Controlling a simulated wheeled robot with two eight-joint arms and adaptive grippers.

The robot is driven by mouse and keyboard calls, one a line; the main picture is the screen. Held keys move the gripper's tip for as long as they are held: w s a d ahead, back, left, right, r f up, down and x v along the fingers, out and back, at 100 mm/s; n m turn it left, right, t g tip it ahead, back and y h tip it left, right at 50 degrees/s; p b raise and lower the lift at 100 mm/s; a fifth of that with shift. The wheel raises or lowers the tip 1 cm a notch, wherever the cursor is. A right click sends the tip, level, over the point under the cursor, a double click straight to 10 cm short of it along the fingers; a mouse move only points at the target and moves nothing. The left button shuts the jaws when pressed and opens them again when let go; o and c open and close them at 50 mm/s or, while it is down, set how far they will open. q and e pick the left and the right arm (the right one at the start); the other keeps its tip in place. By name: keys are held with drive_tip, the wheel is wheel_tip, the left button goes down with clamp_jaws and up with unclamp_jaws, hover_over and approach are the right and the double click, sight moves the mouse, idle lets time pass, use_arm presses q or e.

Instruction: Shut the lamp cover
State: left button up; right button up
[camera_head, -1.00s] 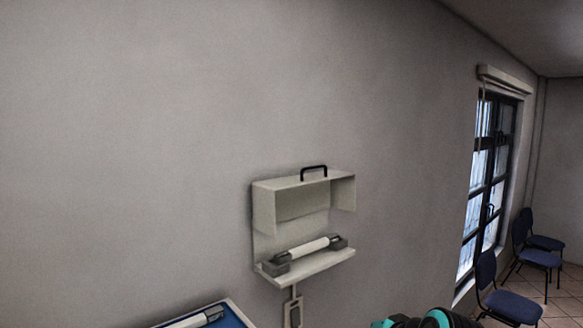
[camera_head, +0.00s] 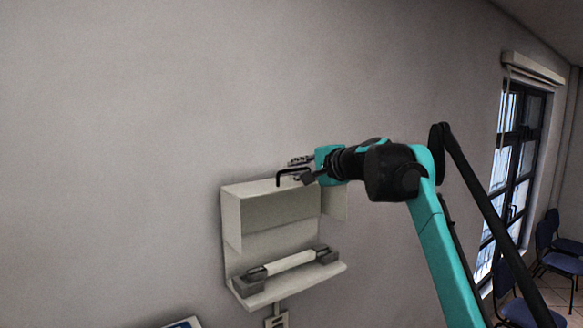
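The lamp cover (camera_head: 275,213) is a pale box-like hood on the wall, raised open above the lamp base (camera_head: 290,291). A black handle (camera_head: 291,171) stands on top of the cover. A white tube lamp (camera_head: 289,263) lies between grey holders on the base, uncovered. My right gripper (camera_head: 300,169) is at the cover's top right, close to the handle. Its fingers point left and overlap the handle in the picture; I cannot tell whether they touch it or how far they are open. My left gripper is not in view.
A switch-like fitting (camera_head: 277,320) hangs below the base. A corner of a blue tray (camera_head: 184,322) shows at the bottom. A window (camera_head: 512,170) and blue chairs (camera_head: 560,240) stand to the right. The wall left of the lamp is bare.

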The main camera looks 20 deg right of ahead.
drive_tip(key=w, duration=0.1)
drive_tip(key=w+f, duration=0.1)
drive_tip(key=shift+w+d, duration=0.15)
drive_tip(key=shift+w, duration=0.15)
drive_tip(key=shift+s+a+r, duration=0.2)
drive_tip(key=shift+s+a, duration=0.1)
drive_tip(key=shift+s, duration=0.05)
drive_tip(key=shift+a, duration=0.1)
drive_tip(key=shift+c, duration=1)
drive_tip(key=shift+w, duration=0.1)
clamp_jaws()
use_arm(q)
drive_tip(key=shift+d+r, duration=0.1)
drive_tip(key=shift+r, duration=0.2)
